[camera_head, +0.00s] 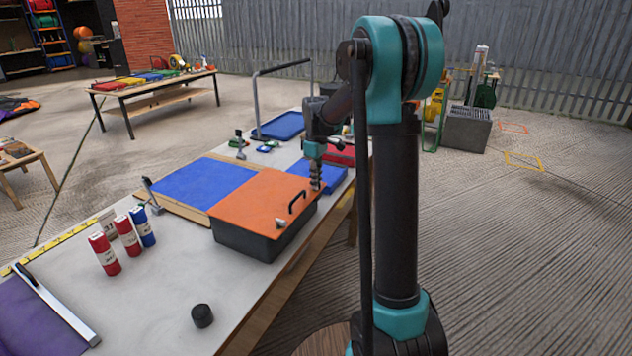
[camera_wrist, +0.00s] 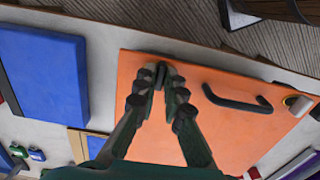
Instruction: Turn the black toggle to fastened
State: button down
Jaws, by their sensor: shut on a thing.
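The black toggle (camera_wrist: 161,70) is a small dark piece near one edge of the orange lid, between my fingertips in the wrist view. My gripper (camera_wrist: 162,85) is shut on it, and the fingers hide much of its shape. In the head view my gripper (camera_head: 316,185) points down at the far right corner of the lid; the toggle cannot be made out there. The orange lid (camera_head: 252,200) lies flat on a dark box (camera_head: 262,242). A black bar handle (camera_wrist: 236,100) stands on the lid beside my gripper, apart from it.
A small pale-topped knob (camera_wrist: 298,104) sits past the handle. A blue block (camera_head: 325,176) lies just beyond the box, and a blue mat (camera_head: 203,182) lies to its left. Red bottles (camera_head: 104,254) and a black cylinder (camera_head: 202,316) stand nearer on the grey table (camera_head: 150,310).

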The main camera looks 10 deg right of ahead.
dwell(0.4)
jog(key=c, duration=1.6)
grip_release()
jog(key=shift+r, duration=0.1)
notch_tip(320, 180, up, 12)
jog(key=shift+f, duration=0.1)
jog(key=s+d+f+m+t, duration=0.1)
jog(key=s+f+m, duration=0.2)
jog(key=s+f, duration=0.4)
jog(key=s+d+f+m+t, duration=0.1)
jog(key=s+f+m, duration=0.3)
jog(key=s, duration=0.9)
jog(key=s+d+f+m+t, duration=0.2)
jog(key=s+f+m, duration=0.2)
jog(key=s+f, duration=0.6)
jog(key=shift+s+d, duration=0.1)
jog(key=shift+s, duration=0.2)
